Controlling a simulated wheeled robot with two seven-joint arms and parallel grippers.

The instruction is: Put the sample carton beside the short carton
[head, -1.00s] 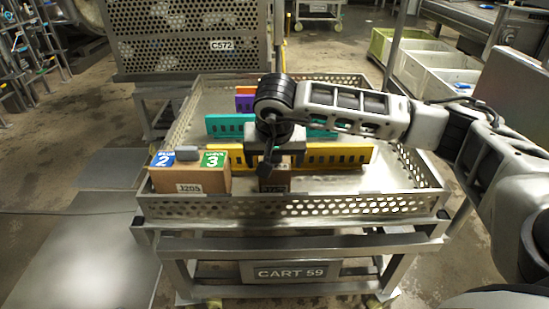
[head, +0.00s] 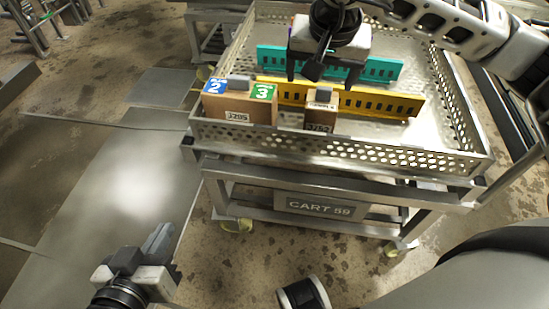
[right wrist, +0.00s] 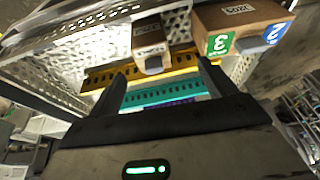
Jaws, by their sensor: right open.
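A wide brown carton (head: 238,108) with blue "2" and green "3" labels stands at the front left of the cart's tray. A smaller brown carton (head: 320,116) with a grey block on top stands to its right, with a gap between them. I cannot tell by name which is the sample carton and which the short one. Both also show in the right wrist view, the small one (right wrist: 148,38) and the wide one (right wrist: 238,22). My right gripper (head: 327,74) is open and empty, above and behind the small carton. My left gripper (head: 160,245) is low, left of the cart, holding nothing visible.
The tray (head: 340,150) has perforated raised walls and sits on cart 59. A yellow slotted divider (head: 385,105) stands right behind the cartons, a teal one (head: 375,68) further back. Tray floor right of the small carton is bare.

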